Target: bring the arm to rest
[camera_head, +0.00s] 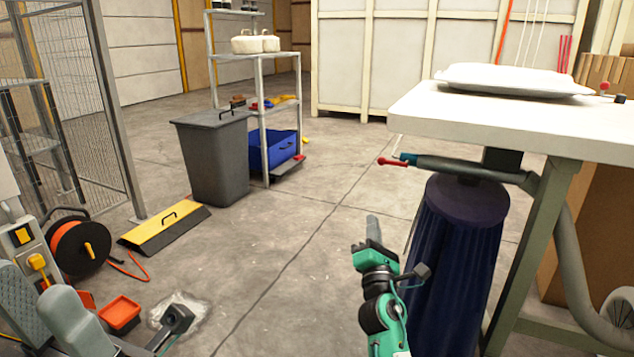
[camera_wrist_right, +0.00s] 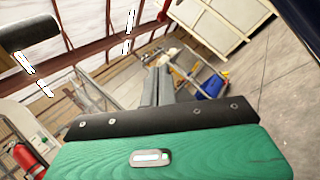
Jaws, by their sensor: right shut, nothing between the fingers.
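My right gripper (camera_head: 372,226) is green and black with grey fingers. It is raised in front of the white table, to the left of the dark blue hanging bag. Its fingers are together and hold nothing. In the right wrist view the two grey fingers (camera_wrist_right: 157,86) lie side by side with nothing between them. Whether the left gripper is open or shut is unclear.
The white table (camera_head: 500,122) at right bears a white pillow (camera_head: 515,80). A dark blue bag (camera_head: 455,260) hangs beside its edge, below a grey pipe. A grey bin (camera_head: 213,160), a shelf (camera_head: 262,110) and a yellow-black ramp (camera_head: 165,228) stand left. The middle floor is clear.

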